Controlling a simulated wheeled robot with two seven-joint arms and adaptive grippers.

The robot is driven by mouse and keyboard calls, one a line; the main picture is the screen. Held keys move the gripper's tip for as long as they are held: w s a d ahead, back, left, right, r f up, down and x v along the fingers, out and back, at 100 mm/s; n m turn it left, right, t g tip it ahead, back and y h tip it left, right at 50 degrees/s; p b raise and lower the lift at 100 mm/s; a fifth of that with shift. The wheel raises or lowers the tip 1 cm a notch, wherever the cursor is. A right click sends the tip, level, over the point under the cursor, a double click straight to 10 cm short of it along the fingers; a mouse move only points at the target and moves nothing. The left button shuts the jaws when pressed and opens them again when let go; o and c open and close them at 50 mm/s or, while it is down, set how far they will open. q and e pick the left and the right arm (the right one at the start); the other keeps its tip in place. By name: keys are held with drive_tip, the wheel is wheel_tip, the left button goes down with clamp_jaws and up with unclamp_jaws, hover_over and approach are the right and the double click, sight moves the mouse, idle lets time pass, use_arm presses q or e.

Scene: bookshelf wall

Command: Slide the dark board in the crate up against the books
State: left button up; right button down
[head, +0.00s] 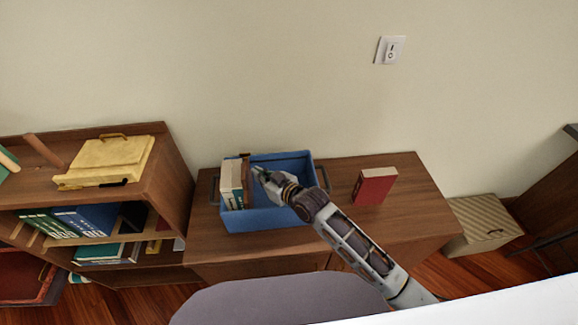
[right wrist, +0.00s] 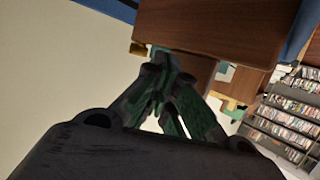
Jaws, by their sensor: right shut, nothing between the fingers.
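The blue crate (head: 270,219) stands on a low wooden cabinet. Pale-spined books (head: 231,186) stand upright at its left end. The dark board (head: 245,166) shows as a thin brown upright edge just right of the books; my gripper hides part of it, and I cannot tell whether it touches them. My right gripper (head: 257,173) reaches into the crate from the right, at the board's right side. In the right wrist view its fingertips (right wrist: 160,66) are together and empty, close to the board's broad brown face (right wrist: 215,28). I cannot tell whether they touch it. My left gripper is out of view.
The crate's right part is empty. A red book (head: 374,186) stands on the cabinet top (head: 415,195) right of the crate. A bookcase with a yellow box (head: 108,158) on top stands at the left. A striped box (head: 480,222) sits on the floor at the right.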

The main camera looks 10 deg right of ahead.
drive_tip(key=shift+w+d, duration=0.1)
drive_tip(key=shift+d, duration=1.5)
drive_tip(key=shift+d, duration=0.1)
drive_tip(key=v, duration=1.2)
drive_tip(key=shift+f, duration=0.15)
idle(0.4)
